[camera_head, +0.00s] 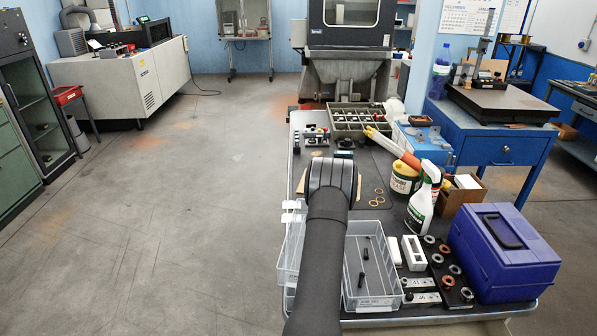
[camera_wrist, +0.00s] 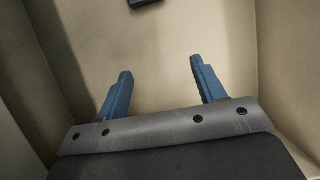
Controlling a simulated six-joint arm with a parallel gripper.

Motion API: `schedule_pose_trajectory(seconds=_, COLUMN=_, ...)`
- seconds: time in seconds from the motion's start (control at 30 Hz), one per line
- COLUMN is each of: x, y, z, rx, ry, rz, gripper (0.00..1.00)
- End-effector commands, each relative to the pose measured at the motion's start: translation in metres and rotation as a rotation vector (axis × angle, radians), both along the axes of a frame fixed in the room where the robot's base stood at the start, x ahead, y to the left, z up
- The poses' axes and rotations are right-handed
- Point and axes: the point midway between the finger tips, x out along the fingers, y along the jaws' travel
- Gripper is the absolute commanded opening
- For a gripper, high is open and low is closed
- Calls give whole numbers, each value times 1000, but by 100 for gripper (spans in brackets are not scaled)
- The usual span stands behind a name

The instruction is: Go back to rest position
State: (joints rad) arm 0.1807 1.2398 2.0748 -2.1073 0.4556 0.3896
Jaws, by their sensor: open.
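My gripper (camera_wrist: 160,66) is open in the wrist view, its two blue fingers apart with nothing between them. Beyond the fingers is a beige surface (camera_wrist: 160,100) with upright beige sides at left and right, like the inside of a box. A small dark object (camera_wrist: 145,3) is cut off at the top edge there, apart from the fingers. In the head view my dark arm reaches from the bottom edge over the bench, and its bulk hides my fingers and what lies below them.
A clear bin (camera_head: 370,304) with small black pieces stands right of my arm; another clear bin (camera_head: 287,262) is partly hidden at left. A spray bottle (camera_head: 420,208), yellow-lidded tub (camera_head: 404,180), purple box (camera_head: 505,262) and compartment tray (camera_head: 345,128) crowd the bench. Open floor lies left.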

Motion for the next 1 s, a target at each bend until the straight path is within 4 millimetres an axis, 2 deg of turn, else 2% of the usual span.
schedule_pose_trajectory(seconds=0.8, x=-2, y=-106, z=-1, rx=-1, ry=-1, rz=-6, gripper=63)
schedule_pose_trajectory(seconds=1.0, x=-1, y=-112, z=-21, rx=0, ry=2, rz=-1, gripper=63)
